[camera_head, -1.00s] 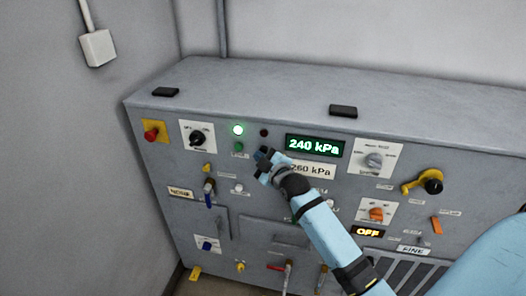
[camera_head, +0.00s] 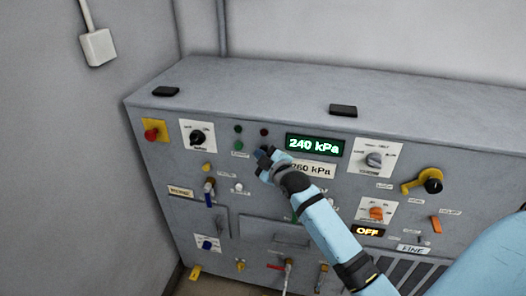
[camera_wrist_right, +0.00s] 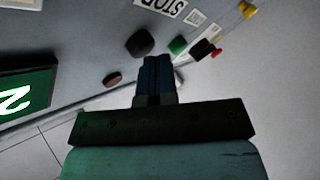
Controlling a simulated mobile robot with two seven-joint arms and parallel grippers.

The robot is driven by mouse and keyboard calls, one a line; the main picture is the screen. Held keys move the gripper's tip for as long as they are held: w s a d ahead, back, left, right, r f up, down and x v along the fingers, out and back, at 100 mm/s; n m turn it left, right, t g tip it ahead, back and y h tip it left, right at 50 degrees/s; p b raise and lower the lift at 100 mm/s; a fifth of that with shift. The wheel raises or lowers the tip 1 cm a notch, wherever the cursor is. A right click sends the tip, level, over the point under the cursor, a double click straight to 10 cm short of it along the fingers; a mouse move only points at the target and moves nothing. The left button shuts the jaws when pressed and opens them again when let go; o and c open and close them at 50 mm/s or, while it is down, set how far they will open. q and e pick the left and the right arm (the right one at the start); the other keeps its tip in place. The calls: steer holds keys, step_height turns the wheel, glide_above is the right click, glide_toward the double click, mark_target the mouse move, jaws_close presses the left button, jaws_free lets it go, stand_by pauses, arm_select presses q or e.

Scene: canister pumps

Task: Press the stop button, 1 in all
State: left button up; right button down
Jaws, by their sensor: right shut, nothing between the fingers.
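The stop button is a dark, rounded button (camera_wrist_right: 140,43) close to a white "STOP" label (camera_wrist_right: 163,5) in the right wrist view. My right gripper (camera_wrist_right: 157,62) is shut and empty, its tips just beside the button in that view; I cannot tell whether they touch it. In the head view my right gripper (camera_head: 263,157) is at the panel below the small dark red lamp (camera_head: 264,132), and it hides the stop button. A green button (camera_head: 238,146) sits left of it, under a dark green lamp (camera_head: 238,129). My left gripper is not in view.
The grey cabinet (camera_head: 240,85) carries a display reading 240 kPa (camera_head: 315,145), a 260 kPa plate (camera_head: 312,169), a red knob on yellow (camera_head: 152,132), a black rotary switch (camera_head: 198,138) and a yellow-handled crank (camera_head: 425,183). Two black blocks lie on top.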

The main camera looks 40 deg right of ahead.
stand_by(0.6)
steer(key=shift+s+a+p, duration=0.55)
steer(key=shift+a+p, duration=0.05)
steer(key=s+a+p, duration=0.2)
steer(key=s+a, duration=0.1)
steer(key=shift+s+a, duration=0.1)
steer(key=shift+a, duration=0.3)
stand_by(0.8)
